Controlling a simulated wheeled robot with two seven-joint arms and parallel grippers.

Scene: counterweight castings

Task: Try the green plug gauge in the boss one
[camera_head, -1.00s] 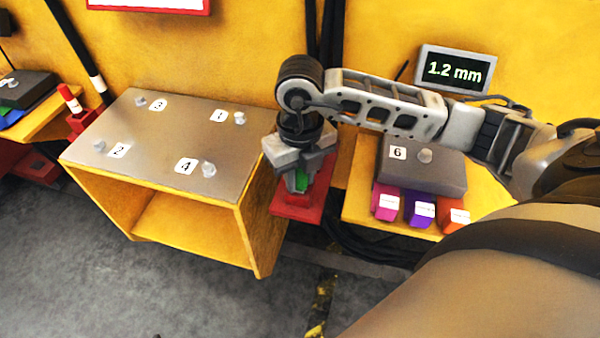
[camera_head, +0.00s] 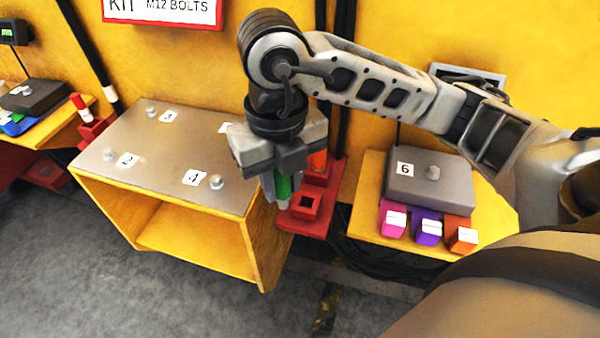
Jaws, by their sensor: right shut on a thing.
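My right gripper (camera_head: 281,192) is shut on the green plug gauge (camera_head: 284,186) and holds it upright, tip down. It hangs between the right edge of the grey-topped yellow bench (camera_head: 250,235) and the red stand (camera_head: 304,206), whose front socket shows empty. An orange-red gauge (camera_head: 318,161) stands in the stand's rear socket. Boss one is hidden behind my gripper; only part of its label (camera_head: 225,128) shows. My left gripper is not in view.
The bench top also carries small bosses by labels 2 (camera_head: 109,154), 3 (camera_head: 151,112) and 4 (camera_head: 216,182). At right, a grey block (camera_head: 425,180) labelled 6 stands behind pink, purple and orange blocks. A display is mostly hidden behind my arm.

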